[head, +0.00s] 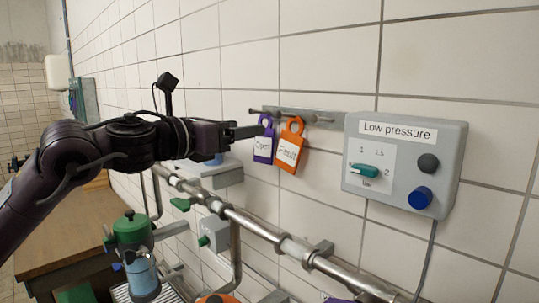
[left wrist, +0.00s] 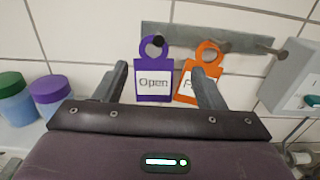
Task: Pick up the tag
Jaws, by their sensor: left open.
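Two tags hang from pegs on a grey wall rail (head: 310,118). One is a purple tag reading "Open" (head: 263,145); the other, just right of it, is an orange tag (head: 290,150) whose label is partly readable. My left gripper (head: 248,131) is open in front of the tags, close to the purple one. In the left wrist view the purple tag (left wrist: 154,85) shows between the two fingers, and the orange tag (left wrist: 196,88) is partly covered by the right finger. Whether a finger touches a tag I cannot tell. My right gripper is not in view.
A grey "Low pressure" box (head: 403,165) with a switch and knobs is on the wall to the right. Pipes (head: 260,228) run along the wall below the tags. A wooden table (head: 60,230) stands at the lower left. In the wrist view, lidded jars (left wrist: 50,98) stand at left.

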